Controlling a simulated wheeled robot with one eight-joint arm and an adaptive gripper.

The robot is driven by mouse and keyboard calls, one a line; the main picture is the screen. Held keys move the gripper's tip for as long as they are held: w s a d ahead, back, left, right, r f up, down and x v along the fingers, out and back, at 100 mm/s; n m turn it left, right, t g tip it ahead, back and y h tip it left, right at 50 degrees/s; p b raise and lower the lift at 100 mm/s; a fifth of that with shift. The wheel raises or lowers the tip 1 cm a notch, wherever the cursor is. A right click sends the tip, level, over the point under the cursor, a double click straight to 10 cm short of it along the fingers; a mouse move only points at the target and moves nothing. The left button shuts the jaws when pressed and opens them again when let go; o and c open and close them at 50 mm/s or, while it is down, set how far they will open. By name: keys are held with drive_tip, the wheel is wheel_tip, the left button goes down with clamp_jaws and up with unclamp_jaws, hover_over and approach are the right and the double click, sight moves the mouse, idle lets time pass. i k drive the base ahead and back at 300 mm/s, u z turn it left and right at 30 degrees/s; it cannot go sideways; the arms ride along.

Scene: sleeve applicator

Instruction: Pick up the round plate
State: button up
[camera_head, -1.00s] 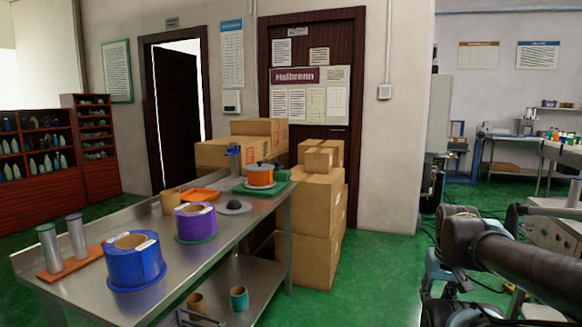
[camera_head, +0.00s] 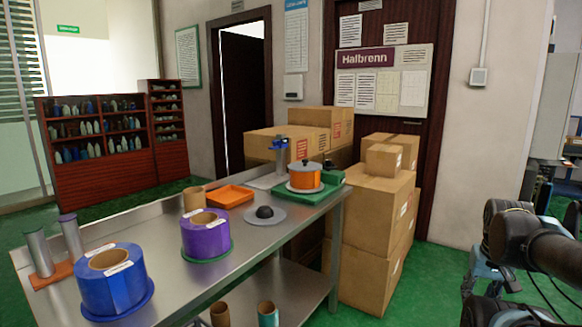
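A round grey plate (camera_head: 251,216) with a black domed knob (camera_head: 264,211) lies flat on the steel table, right of the purple roll (camera_head: 205,234). It is not covered by anything. The purple roll stands on a round green base (camera_head: 226,249), and the blue roll (camera_head: 110,280) on a round blue base (camera_head: 146,291). Dark links of my arm show at the lower right, well away from the plate. My gripper is not seen.
The steel table (camera_head: 180,294) also holds an orange tray (camera_head: 230,196), a cardboard tube, a green board with an orange roll (camera_head: 306,177), and two grey posts at left. Stacked cartons (camera_head: 370,225) stand right of the table. Green floor (camera_head: 440,275) is clear between cartons and arm.

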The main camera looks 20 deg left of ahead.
sight(304, 166)
drive_tip(key=u, duration=0.4)
drive_tip(key=i, duration=0.85)
drive_tip(key=u, duration=0.45)
